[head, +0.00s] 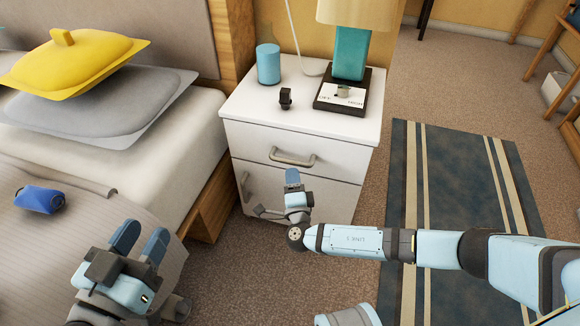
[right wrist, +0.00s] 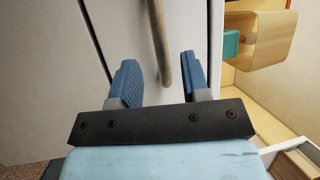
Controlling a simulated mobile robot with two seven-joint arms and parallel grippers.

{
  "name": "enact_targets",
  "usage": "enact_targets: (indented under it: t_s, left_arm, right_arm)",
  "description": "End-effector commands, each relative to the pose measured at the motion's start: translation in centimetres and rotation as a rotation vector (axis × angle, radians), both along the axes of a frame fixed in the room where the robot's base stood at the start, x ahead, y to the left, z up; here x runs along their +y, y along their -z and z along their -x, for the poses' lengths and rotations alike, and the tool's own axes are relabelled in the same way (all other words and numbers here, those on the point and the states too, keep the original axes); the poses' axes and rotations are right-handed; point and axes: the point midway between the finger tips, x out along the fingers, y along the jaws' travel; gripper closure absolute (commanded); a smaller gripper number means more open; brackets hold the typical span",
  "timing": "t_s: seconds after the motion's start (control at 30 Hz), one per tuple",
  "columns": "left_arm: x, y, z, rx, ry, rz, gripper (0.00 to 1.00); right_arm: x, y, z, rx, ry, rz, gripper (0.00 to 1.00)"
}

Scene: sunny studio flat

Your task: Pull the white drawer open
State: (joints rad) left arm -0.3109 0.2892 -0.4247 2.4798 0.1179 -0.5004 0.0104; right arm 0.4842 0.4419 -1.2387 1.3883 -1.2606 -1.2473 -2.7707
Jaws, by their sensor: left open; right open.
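The white drawer (head: 330,163) is the upper front of the white nightstand and looks shut. Its grey bar handle (head: 293,157) runs across the front. My right gripper (head: 291,176) is open, just in front of and below this handle. In the right wrist view the handle (right wrist: 160,45) shows in the gap between the two open blue fingers (right wrist: 158,66). I cannot tell whether they touch it. My left gripper (head: 141,238) is open and empty at the lower left, near the bed.
On the nightstand top (head: 250,105) stand a blue cup (head: 268,64), a small black object (head: 286,98) and a teal lamp (head: 350,52) on a dark base. A lower front has its own handle (head: 244,187). The bed is left; a striped rug (head: 455,180) lies right.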

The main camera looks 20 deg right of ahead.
Motion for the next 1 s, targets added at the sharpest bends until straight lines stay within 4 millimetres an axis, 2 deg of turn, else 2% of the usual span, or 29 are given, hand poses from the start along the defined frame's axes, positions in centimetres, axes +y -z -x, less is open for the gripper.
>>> enact_targets:
  t_s: [0.1, 0.3, 0.5, 0.73, 0.9, 0.93, 1.0]
  left_arm:
    - [0.3, 0.3, -0.5, -0.067, -0.004, -0.036, 0.57]
    - [0.7, 0.1, -1.0, -0.139, -0.008, -0.08, 0.57]
    - [0.7, -0.4, -1.2, -0.173, -0.01, -0.09, 0.57]
    - [0.8, -0.5, -1.1, -0.177, -0.007, -0.099, 0.57]
    - [0.8, -0.5, -1.0, -0.175, -0.006, -0.1, 0.57]
    - [0.8, -0.5, -1.0, -0.175, -0.006, -0.1, 0.57]
    - [0.8, -0.5, -1.0, -0.173, -0.006, -0.1, 0.57]
  right_arm:
    - [-0.5, -0.1, -2.4, -0.003, 0.001, -0.001, 0.57]
    - [-1.0, -0.7, -5.0, -0.001, 0.001, -0.002, 0.57]
    - [-1.1, -1.1, -5.9, 0.001, 0.0, -0.002, 0.57]
    - [-1.1, -1.1, -5.9, 0.0, 0.0, -0.003, 0.57]
    - [-1.1, -1.1, -5.9, 0.0, 0.0, -0.003, 0.96]
    - [-1.1, -1.1, -5.9, 0.0, 0.0, -0.003, 1.0]
    - [-1.1, -1.1, -5.9, 0.0, 0.0, -0.003, 1.0]
